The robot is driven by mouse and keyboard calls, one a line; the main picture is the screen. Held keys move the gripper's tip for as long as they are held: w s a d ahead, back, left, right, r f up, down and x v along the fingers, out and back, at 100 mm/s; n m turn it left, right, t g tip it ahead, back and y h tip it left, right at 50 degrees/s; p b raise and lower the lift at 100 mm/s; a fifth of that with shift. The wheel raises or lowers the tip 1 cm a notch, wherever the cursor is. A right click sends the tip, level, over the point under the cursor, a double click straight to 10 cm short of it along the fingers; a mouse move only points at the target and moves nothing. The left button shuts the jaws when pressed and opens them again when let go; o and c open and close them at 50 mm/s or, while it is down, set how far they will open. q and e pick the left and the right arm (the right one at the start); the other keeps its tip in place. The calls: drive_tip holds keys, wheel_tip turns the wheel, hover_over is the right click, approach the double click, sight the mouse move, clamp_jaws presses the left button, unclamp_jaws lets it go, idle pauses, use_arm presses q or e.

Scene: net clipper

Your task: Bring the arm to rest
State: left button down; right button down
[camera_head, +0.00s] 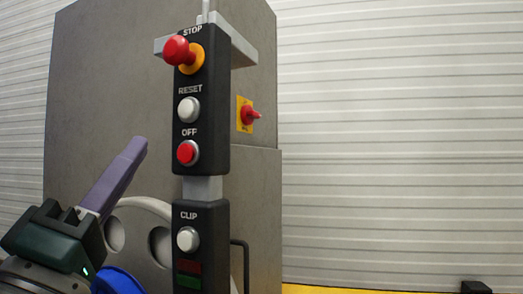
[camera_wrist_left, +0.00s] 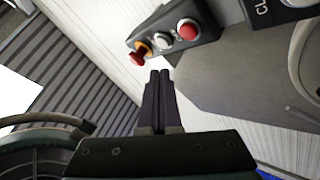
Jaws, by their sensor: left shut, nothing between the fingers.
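My left gripper (camera_head: 138,150) comes in from the lower left in the head view, its purple-grey fingers pointing up and to the right. It also shows in the left wrist view (camera_wrist_left: 160,75), with its two dark fingers side by side and nothing between them. The fingers appear apart from the button panel (camera_head: 202,144). My right gripper is not clearly seen; only a small dark piece shows at the bottom right edge of the head view.
The black panel carries a red stop knob (camera_head: 178,50), a white reset button (camera_head: 189,109), a red off button (camera_head: 187,152) and a white clip button (camera_head: 188,239). A grey cabinet (camera_head: 110,80) stands behind, with a red rotary switch (camera_head: 248,115). Free room lies right.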

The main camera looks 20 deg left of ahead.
idle(0.6)
use_arm(q)
drive_tip(key=d+f+m+g+h+p, duration=0.55)
drive_tip(key=f+m+g+p, duration=0.25)
drive_tip(key=m+g+p, duration=0.3)
drive_tip(key=s+f+m+g+y+p, duration=0.1)
drive_tip(key=s+f+m+g+p, duration=0.1)
drive_tip(key=s+g+p, duration=0.5)
drive_tip(key=s+f+m+g+y, duration=0.1)
drive_tip(key=s+f+m+g, duration=0.3)
drive_tip(key=s, duration=0.8)
wheel_tip(320, 180, up, 38)
drive_tip(key=n+g+p, duration=0.1)
drive_tip(key=p, duration=3.6)
drive_tip(key=shift+d+r, duration=0.2)
drive_tip(key=shift+r, duration=0.05)
drive_tip(key=shift+w, duration=0.1)
